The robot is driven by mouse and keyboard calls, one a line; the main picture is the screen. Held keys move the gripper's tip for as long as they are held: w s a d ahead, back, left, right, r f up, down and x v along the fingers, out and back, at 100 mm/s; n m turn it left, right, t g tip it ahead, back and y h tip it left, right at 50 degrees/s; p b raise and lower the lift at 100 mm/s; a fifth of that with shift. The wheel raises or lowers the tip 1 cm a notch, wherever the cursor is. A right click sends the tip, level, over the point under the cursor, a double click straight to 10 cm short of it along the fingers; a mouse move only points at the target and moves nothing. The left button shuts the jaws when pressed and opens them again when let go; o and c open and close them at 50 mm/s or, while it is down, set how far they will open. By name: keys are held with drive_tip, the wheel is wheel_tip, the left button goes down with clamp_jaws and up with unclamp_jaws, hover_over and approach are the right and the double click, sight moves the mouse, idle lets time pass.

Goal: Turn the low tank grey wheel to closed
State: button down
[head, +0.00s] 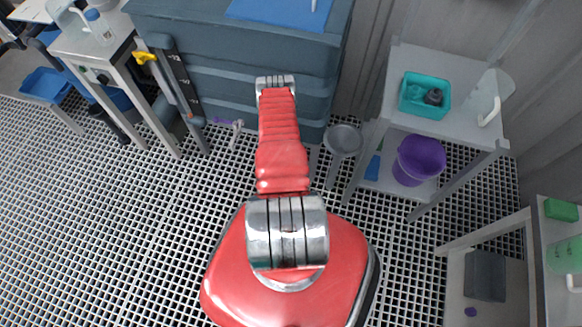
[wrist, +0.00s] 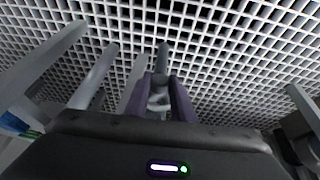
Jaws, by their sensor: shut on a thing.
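My gripper (wrist: 163,98) shows in the wrist view, with dark purple fingers on either side of a grey fitting. The fingers are shut on this fitting, which looks like the grey wheel (wrist: 160,101); only part of it shows between them. A grey stem (wrist: 162,58) shows just beyond it. The wheel's turn angle cannot be read. In the head view the blue-grey tank (head: 225,50) stands ahead, and my red arm reaches toward its front. My gripper is hidden there.
A grey round pan-like thing (head: 343,140) is right of my arm. A shelf at right holds a teal bin (head: 424,95) and a purple bucket (head: 418,159). A yellow handle (head: 145,57) is at left. Open white grating (head: 120,240) covers the left floor.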

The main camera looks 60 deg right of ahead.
drive_tip(key=shift+s+d+f+m+t+y, duration=0.15)
drive_tip(key=shift+s+m+t, duration=0.2)
drive_tip(key=shift+t, duration=1.2)
drive_tip(key=shift+s+a+f+m+t+y, duration=0.1)
drive_tip(key=shift+s+m+t+y, duration=0.2)
drive_tip(key=shift+t, duration=1.3)
drive_tip(key=shift+s+d+f+m+t+y, duration=0.15)
drive_tip(key=shift+s+m+t, duration=0.25)
drive_tip(key=shift+t, duration=1.15)
drive_tip(key=c, duration=1.5)
unclamp_jaws()
drive_tip(key=shift+w, duration=0.1)
drive_tip(key=v, duration=1.3)
drive_tip(key=shift+s+a+r, duration=0.1)
drive_tip(key=shift+s+a, duration=0.1)
drive_tip(key=shift+s, duration=0.2)
